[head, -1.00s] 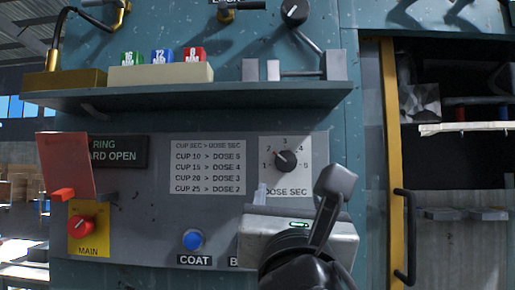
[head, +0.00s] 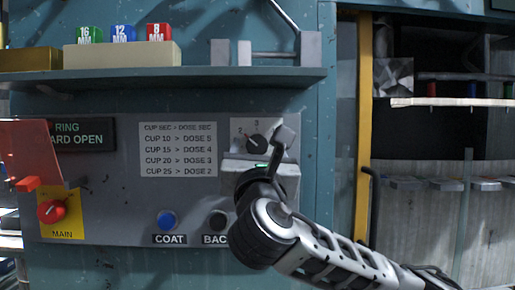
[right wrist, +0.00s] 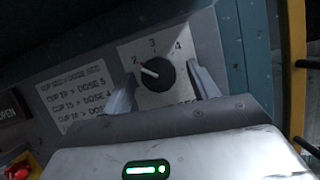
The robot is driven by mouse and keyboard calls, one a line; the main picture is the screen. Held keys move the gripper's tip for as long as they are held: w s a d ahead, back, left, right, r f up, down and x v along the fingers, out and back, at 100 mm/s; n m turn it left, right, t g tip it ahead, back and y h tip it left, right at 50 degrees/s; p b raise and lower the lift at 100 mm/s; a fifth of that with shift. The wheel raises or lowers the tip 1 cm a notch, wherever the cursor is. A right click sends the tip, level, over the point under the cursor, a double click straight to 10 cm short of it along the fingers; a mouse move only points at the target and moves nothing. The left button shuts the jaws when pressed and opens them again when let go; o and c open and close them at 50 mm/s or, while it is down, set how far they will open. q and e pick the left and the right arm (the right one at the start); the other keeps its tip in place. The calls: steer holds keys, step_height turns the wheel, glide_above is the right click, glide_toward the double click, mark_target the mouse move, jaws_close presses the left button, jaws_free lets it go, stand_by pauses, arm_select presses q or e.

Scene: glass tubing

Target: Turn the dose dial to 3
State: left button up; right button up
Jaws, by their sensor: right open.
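The dose dial is a round black knob (head: 256,145) on a light plate of the panel. It also shows in the right wrist view (right wrist: 157,74), where its white pointer line is turned left, close to the 2. The digits 2, 3 and 4 show around it there. My right gripper (head: 260,155) is in front of the dial. In the right wrist view its two fingers (right wrist: 164,90) are spread open, one on each side of the knob, with gaps to it. The gripper body hides the plate's lower part in the head view. My left gripper is not in view.
A cup-to-dose chart (head: 178,149) is left of the dial. Below are a blue COAT button (head: 167,220), a black button (head: 218,220) and a red MAIN switch (head: 51,211). A shelf (head: 160,82) juts out above, holding coloured blocks marked in MM.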

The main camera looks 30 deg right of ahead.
steer(key=c, duration=1)
steer(key=shift+f+m, duration=0.1)
steer(key=shift+m, duration=0.2)
steer(key=shift+a+m+g+h, duration=0.1)
steer(key=shift+m+g+h, duration=0.2)
steer(key=shift+m+h, duration=0.35)
steer(key=m+g, duration=0.1)
steer(key=m, duration=0.1)
steer(key=m+h+b, duration=0.1)
steer(key=m, duration=0.2)
steer(key=shift+w+a+g, duration=0.1)
steer(key=shift+a+g, duration=0.05)
steer(key=shift+g, duration=0.25)
steer(key=shift+m+g+h, duration=0.4)
steer(key=shift+m+g, duration=0.35)
steer(key=shift+m, duration=0.95)
steer(key=shift+m+g+h, duration=0.35)
steer(key=shift+m+g, duration=0.4)
steer(key=shift+m, duration=0.9)
